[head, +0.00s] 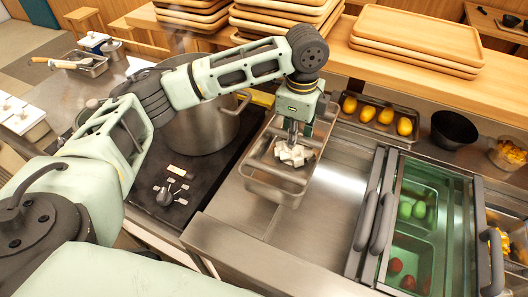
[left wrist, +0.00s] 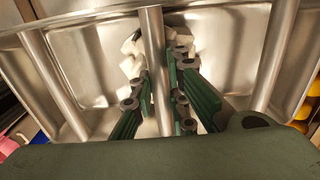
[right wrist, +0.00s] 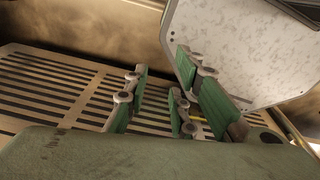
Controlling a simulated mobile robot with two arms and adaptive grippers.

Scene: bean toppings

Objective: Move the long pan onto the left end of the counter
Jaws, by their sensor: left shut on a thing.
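The long pan (head: 262,190) is a steel pan with several white cubes in it, right of the big pot in the head view. It seems to hang at or just above the counter; I cannot tell if it touches. My left gripper (head: 293,138) reaches down into it. In the left wrist view my left gripper (left wrist: 155,95) has its green fingers on either side of the pan's middle crossbar (left wrist: 155,60), shut on it. My right gripper (right wrist: 160,95) shows only in the right wrist view, fingers apart and empty. The left end of the counter (head: 60,105) is bare metal in part.
A large steel pot (head: 200,115) stands on the dark stove beside the pan. A small tray with utensils (head: 85,65) sits at the far left. Glass-lidded bins (head: 430,235), a lemon tray (head: 355,112) and a black bowl (head: 455,128) are right. A slotted grate (right wrist: 50,90) lies below my right gripper.

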